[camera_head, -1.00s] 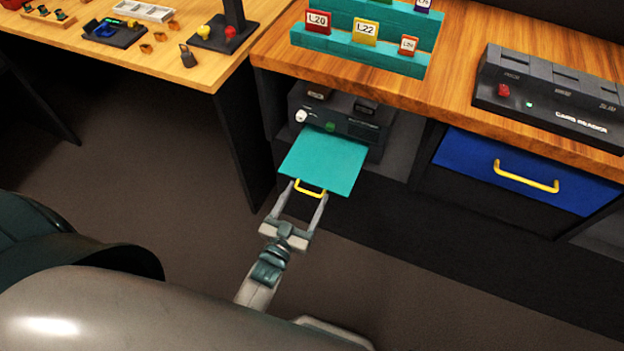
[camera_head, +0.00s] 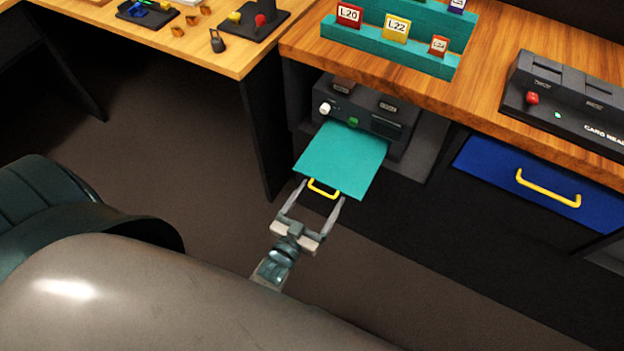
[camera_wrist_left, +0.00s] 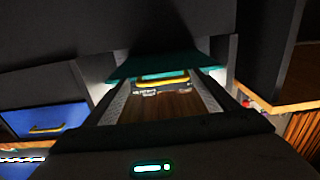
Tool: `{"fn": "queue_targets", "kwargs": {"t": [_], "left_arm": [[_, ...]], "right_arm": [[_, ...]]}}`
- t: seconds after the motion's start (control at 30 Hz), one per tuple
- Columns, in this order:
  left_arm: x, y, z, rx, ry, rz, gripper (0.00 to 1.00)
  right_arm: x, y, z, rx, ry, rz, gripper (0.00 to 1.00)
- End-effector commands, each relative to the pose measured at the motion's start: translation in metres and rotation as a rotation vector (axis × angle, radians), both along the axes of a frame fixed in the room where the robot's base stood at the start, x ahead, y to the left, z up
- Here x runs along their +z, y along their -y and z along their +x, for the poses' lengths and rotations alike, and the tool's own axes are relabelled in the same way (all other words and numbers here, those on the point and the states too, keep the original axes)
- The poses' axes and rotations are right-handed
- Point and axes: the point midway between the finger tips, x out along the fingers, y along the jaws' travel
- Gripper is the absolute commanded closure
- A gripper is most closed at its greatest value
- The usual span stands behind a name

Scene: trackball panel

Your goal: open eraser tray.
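The eraser tray (camera_head: 343,160) is a flat teal panel sticking out of the front of a dark device under the wooden desk. Its yellow handle (camera_head: 323,189) is on the near edge. My right gripper is not in view.
The dark device (camera_head: 365,112) with a white knob and green button sits in the shelf opening. A blue drawer (camera_head: 500,178) is to its right. A table leg (camera_head: 262,135) stands close on the left. Open floor (camera_head: 400,270) lies in front.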

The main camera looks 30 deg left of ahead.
Motion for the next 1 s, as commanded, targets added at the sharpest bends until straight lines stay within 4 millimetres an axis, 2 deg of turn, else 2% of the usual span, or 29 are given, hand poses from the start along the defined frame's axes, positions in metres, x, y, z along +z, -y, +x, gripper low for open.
{"fn": "queue_targets", "kwargs": {"t": [0.17, 0.37, 0.8, 1.0], "left_arm": [[0.000, -0.001, -0.008, 0.001, 0.000, 0.001, 0.21], [-0.001, -0.002, -0.032, 0.000, -0.002, 0.002, 0.21], [-0.002, -0.003, -0.119, -0.002, -0.003, 0.000, 0.21], [-0.002, -0.004, -0.153, -0.002, -0.003, -0.001, 0.21]], "right_arm": [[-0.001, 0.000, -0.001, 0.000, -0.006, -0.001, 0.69], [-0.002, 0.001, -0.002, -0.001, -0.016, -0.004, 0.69], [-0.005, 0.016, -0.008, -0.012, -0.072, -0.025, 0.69], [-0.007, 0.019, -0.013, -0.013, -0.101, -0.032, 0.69]]}}
